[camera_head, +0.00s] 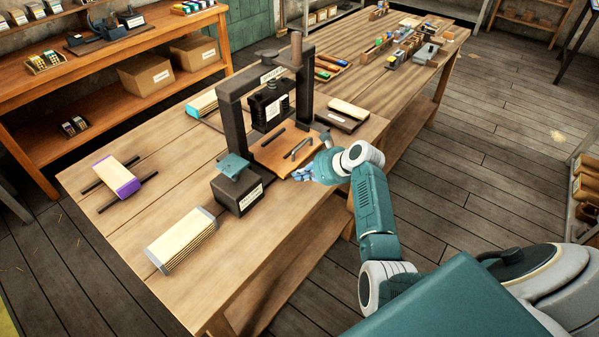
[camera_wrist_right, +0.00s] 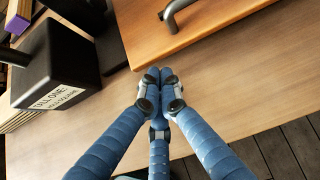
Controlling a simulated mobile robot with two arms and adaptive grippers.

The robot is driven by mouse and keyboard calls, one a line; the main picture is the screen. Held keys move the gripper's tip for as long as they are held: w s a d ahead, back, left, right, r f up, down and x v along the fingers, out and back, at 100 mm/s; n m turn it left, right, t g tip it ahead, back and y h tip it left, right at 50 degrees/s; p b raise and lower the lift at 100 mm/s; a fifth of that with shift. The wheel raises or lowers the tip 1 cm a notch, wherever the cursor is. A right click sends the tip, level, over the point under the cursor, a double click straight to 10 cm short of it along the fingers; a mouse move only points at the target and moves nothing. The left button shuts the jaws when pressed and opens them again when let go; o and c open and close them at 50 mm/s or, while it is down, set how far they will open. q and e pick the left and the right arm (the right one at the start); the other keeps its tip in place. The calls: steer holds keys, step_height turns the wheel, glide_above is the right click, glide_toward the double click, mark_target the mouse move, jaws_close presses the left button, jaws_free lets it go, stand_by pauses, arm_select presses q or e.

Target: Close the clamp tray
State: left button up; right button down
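The clamp tray (camera_head: 284,154) is an orange-brown wooden board with a dark metal handle (camera_head: 298,147). It sticks out toward the front from under the black press (camera_head: 268,100). In the right wrist view the tray's front edge (camera_wrist_right: 205,38) and part of its handle (camera_wrist_right: 178,15) show at the top. My right gripper (camera_head: 304,174) is at the tray's front edge in the head view. In the wrist view its blue fingertips (camera_wrist_right: 158,78) are together with nothing visible between them, just short of the tray edge; contact cannot be told. My left gripper is not in view.
A dark labelled block with a teal top (camera_head: 238,187) stands left of my right gripper. Paper stacks (camera_head: 182,239) and a purple-banded bundle (camera_head: 122,178) lie on the workbench. Another dark board with a pale block (camera_head: 343,114) is right of the press. The bench front is clear.

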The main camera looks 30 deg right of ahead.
mark_target(285, 168)
steer(key=shift+w, duration=0.2)
steer(key=w, duration=0.1)
steer(key=w+a, duration=0.1)
steer(key=w, duration=0.1)
steer(key=w+a, duration=0.1)
steer(key=shift+w, duration=0.3)
steer(key=shift+s, duration=0.1)
